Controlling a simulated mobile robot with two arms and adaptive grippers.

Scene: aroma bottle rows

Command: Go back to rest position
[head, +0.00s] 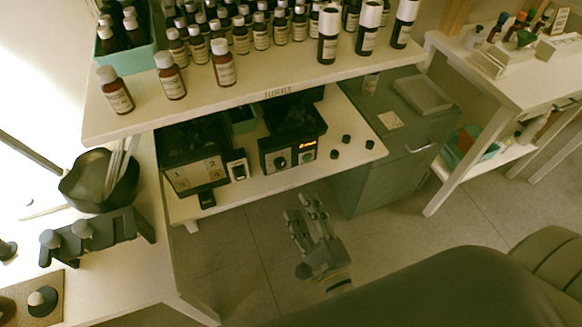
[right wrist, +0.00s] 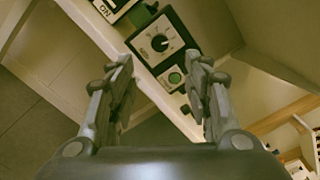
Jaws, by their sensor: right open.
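My right gripper (head: 308,216) is open and empty in the head view, in the air in front of the lower shelf and apart from it. In the right wrist view its two fingers (right wrist: 160,95) stand wide apart with nothing between them. Beyond them is a black device with a white dial panel (right wrist: 160,42) and a green button. My left gripper is not in view.
The upper shelf (head: 200,112) holds rows of brown bottles and several black bottles (head: 328,48). The lower shelf (head: 345,160) carries black devices (head: 292,145) and small dark caps. A grey cabinet (head: 400,165) stands right. A black bowl (head: 85,192) sits on the left table.

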